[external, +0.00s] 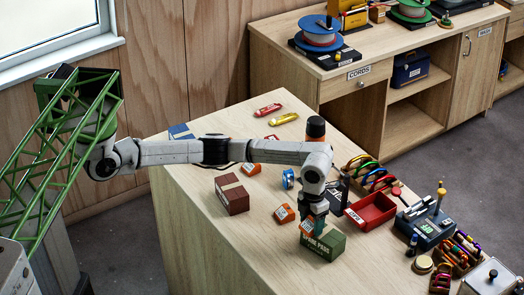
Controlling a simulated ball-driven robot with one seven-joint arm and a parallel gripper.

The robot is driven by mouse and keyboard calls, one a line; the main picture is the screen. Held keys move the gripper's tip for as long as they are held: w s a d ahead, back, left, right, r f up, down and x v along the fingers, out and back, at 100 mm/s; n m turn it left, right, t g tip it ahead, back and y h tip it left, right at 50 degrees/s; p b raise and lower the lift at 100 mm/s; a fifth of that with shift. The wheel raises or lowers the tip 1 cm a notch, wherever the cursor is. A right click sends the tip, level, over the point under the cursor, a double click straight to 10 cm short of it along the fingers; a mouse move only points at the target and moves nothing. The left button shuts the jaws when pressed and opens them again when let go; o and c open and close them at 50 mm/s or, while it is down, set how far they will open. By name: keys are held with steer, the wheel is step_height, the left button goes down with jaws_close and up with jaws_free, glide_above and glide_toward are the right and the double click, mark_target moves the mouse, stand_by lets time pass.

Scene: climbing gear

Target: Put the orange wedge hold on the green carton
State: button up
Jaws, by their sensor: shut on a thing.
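The green carton (328,246), labelled "SPARE PADS", stands on the wooden table near its front edge. My gripper (311,217) points down right over the carton and is shut on an orange wedge hold (307,227). The held wedge is at the carton's top left in this view, partly hidden by my gripper. I cannot tell whether it touches the carton's top or hangs just above it. Another orange piece (284,213) with a pale label lies on the table to the left of the carton.
A brown carton (231,195), an orange piece (251,168) and a blue roll (288,178) are to the left. A red tray (371,211), a rack of carabiners (372,176) and a dark blue device (425,228) are to the right. The table's front left is bare.

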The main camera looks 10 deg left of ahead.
mark_target(312, 221)
steer(key=shift+f, duration=0.2)
steer(key=o, duration=1.1)
steer(key=shift+r, duration=0.1)
step_height(312, 221, up, 12)
steer(key=shift+r+b, duration=0.1)
steer(key=shift+b, duration=0.65)
